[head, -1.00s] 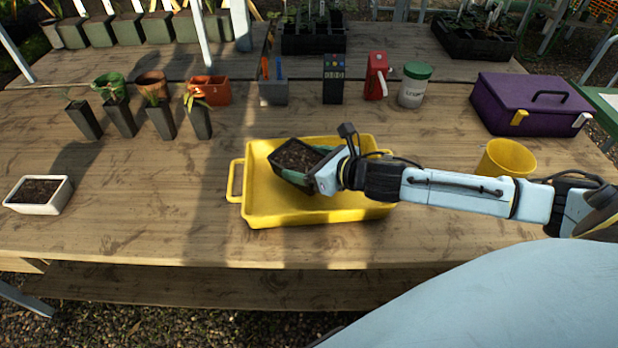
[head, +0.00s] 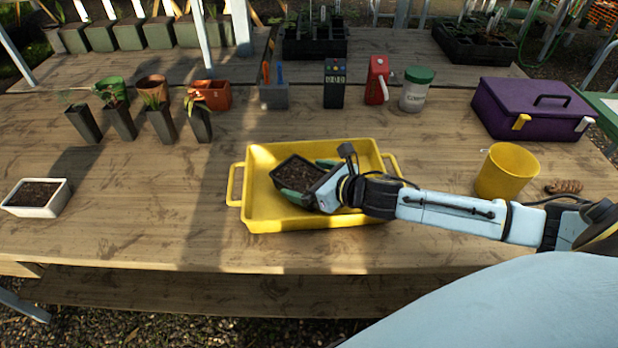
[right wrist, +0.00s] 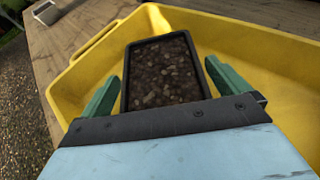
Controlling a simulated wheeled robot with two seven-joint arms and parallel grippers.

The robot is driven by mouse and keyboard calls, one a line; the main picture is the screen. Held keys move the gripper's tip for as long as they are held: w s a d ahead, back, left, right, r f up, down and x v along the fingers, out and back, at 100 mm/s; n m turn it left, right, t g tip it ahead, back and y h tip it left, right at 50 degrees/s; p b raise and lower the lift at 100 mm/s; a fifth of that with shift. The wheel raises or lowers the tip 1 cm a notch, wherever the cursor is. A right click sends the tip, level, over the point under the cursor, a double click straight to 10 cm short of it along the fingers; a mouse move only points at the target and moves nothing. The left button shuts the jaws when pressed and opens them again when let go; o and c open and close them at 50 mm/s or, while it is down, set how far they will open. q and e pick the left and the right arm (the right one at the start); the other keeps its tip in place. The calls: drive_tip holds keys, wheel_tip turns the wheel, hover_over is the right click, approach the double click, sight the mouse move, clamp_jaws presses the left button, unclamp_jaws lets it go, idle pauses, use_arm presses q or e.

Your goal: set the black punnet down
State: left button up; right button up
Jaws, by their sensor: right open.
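The black punnet (head: 296,173), full of dark soil, sits inside the yellow tray (head: 262,205), left of the tray's middle. It also shows in the right wrist view (right wrist: 163,75), where the yellow tray (right wrist: 75,92) surrounds it. My right gripper (head: 306,180) is low over the tray at the punnet. Its green fingers stand open on either side of the punnet, with a gap visible on each side in the right wrist view (right wrist: 165,88). The punnet's near end is hidden behind the gripper's palm. My left gripper is not in view.
A white pot of soil (head: 38,198) stands at the left. A yellow pot (head: 508,170) stands right of the tray, near my right arm. A purple box (head: 520,110) is at the right. Slim black pots (head: 162,124) stand at the back left. The wood left of the tray is clear.

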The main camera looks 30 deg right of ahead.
drive_tip(key=shift+s+r, duration=0.15)
drive_tip(key=p+v, duration=0.1)
drive_tip(key=v, duration=0.8)
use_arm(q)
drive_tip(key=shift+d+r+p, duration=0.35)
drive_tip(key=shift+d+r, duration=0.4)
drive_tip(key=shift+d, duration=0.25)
use_arm(e)
drive_tip(key=v, duration=0.2)
drive_tip(key=shift+s+d+r, duration=0.15)
drive_tip(key=shift+s, duration=0.15)
